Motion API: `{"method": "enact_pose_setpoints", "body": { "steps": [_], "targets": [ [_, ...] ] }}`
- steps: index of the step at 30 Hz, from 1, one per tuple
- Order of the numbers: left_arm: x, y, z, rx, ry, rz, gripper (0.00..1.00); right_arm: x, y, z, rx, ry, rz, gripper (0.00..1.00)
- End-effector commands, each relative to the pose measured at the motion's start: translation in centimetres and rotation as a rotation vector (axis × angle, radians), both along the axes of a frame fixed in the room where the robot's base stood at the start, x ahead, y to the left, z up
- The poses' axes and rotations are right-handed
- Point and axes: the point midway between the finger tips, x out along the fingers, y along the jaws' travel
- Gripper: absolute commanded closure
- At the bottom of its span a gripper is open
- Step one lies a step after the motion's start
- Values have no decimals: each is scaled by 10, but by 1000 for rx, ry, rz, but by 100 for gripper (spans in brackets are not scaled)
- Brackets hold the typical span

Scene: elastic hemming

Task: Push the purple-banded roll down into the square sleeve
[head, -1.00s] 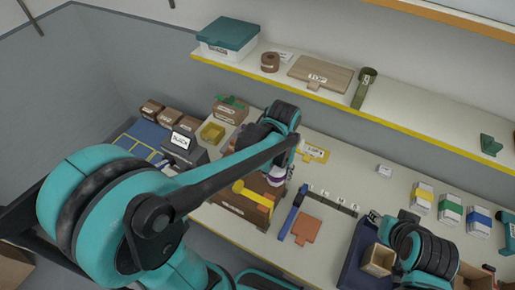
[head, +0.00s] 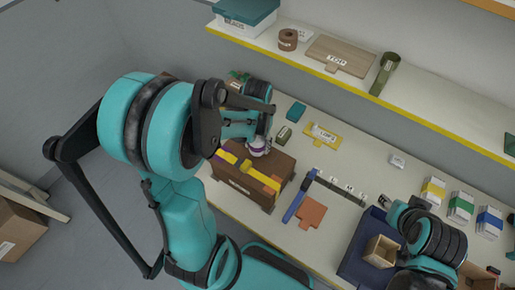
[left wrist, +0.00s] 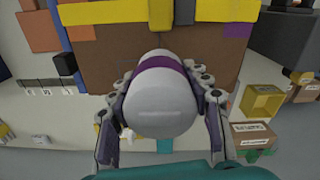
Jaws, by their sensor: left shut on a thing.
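The purple-banded roll (left wrist: 160,95) is a whitish rounded piece with a purple band. My left gripper (left wrist: 160,78) is shut on it, one finger on each side. In the head view the roll (head: 259,147) is beside the far edge of a brown box (head: 240,182) with yellow straps; I cannot tell if they touch. A tan square open-topped piece (head: 381,251), which looks like the square sleeve, stands in a dark blue tray (head: 352,262). My right gripper (head: 386,206) is beside the tray, and its fingers are too small to read.
A blue-handled tool (head: 298,197) and an orange-brown plate (head: 311,210) lie right of the box. A yellow plate (head: 322,136) and several colour-banded packs (head: 461,207) lie farther back. A shelf (head: 341,76) with a yellow edge runs above. The bench around the white block (head: 397,161) is mostly clear.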

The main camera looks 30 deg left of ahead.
Motion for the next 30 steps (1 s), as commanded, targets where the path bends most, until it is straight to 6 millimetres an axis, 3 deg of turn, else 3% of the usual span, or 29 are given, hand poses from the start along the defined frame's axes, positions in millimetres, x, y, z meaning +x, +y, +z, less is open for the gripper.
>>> {"method": "enact_pose_setpoints", "body": {
  "steps": [5,18,19,21,30],
  "targets": [
    [1,0,-26,0,0,0,83,0,0,-7,0,0,0,60],
    [0,0,-33,0,0,0,83,0,0,-12,0,0,0,60],
    [0,0,-32,0,0,0,44,0,0,-11,0,0,0,60],
    [0,0,-31,0,0,0,31,0,0,-10,0,0,0,60],
    [0,0,-30,0,0,0,31,0,0,-9,0,0,0,60]
  ]
}}
